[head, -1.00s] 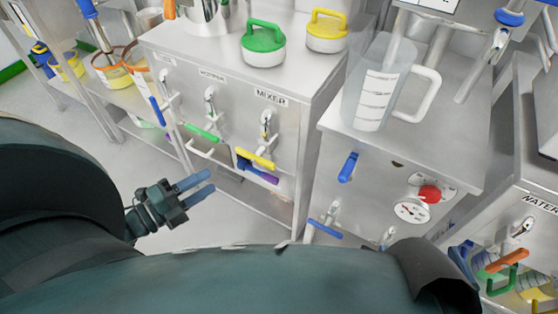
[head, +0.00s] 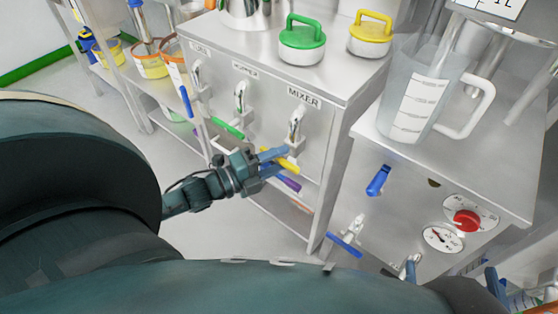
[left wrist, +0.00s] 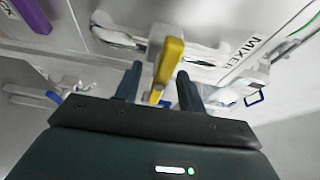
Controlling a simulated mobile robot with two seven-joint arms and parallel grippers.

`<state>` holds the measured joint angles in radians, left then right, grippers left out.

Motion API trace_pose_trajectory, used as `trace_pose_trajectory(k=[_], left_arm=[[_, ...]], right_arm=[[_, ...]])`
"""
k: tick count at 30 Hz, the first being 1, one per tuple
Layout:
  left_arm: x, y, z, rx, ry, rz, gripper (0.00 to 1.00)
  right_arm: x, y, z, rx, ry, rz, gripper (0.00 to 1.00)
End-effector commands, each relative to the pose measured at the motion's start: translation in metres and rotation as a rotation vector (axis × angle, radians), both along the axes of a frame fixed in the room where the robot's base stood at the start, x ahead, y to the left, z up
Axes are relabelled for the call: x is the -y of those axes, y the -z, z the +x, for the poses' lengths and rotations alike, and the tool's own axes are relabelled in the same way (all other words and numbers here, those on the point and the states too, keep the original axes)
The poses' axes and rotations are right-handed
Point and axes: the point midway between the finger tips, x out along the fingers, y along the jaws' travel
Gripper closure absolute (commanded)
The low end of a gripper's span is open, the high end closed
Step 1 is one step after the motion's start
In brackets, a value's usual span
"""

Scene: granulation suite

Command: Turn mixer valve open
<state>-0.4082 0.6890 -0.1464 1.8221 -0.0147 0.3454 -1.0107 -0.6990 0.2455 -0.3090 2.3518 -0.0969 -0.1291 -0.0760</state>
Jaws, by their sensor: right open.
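The mixer valve (head: 295,124) sits on the steel cabinet front under the MIXER label. Its yellow lever (head: 289,167) lies roughly crosswise below the valve body. My left gripper (head: 273,161) is at the lever with its fingers apart. In the left wrist view, the yellow lever (left wrist: 168,62) stands between the two fingertips (left wrist: 158,84), with visible gaps to the fingers. My right gripper (head: 497,284) shows only in part at the lower right edge, away from the mixer valve; most of it is hidden.
A purple handle (head: 288,184) is just below the yellow lever. A green lever (head: 228,129) is to its left. A blue lever (head: 344,245) projects from the cabinet at right. A clear jug (head: 410,100) and lidded green container (head: 302,45) stand above.

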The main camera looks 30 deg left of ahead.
Motion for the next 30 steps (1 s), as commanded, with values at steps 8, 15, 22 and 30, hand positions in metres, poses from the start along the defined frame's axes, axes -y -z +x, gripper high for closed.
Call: trace_pose_trajectory(k=[8,15,22,30], left_arm=[[0.0024,-0.0001,0.0049,-0.001,0.0,0.0,0.6],[0.0023,-0.0001,0.0048,0.0,0.0,0.0,0.72],[0.0023,-0.0001,0.0047,0.0,0.0,0.0,0.91],[0.0023,0.0,0.0045,-0.001,0.0,-0.002,1.0]], right_arm=[[-0.0006,-0.0007,0.0,0.012,-0.003,0.002,0.0],[-0.0006,-0.0007,-0.0001,0.011,-0.003,0.002,0.0],[-0.0006,-0.0006,-0.0001,0.011,-0.003,0.002,0.0],[-0.0006,-0.0004,-0.0001,0.009,-0.003,0.002,0.0]])
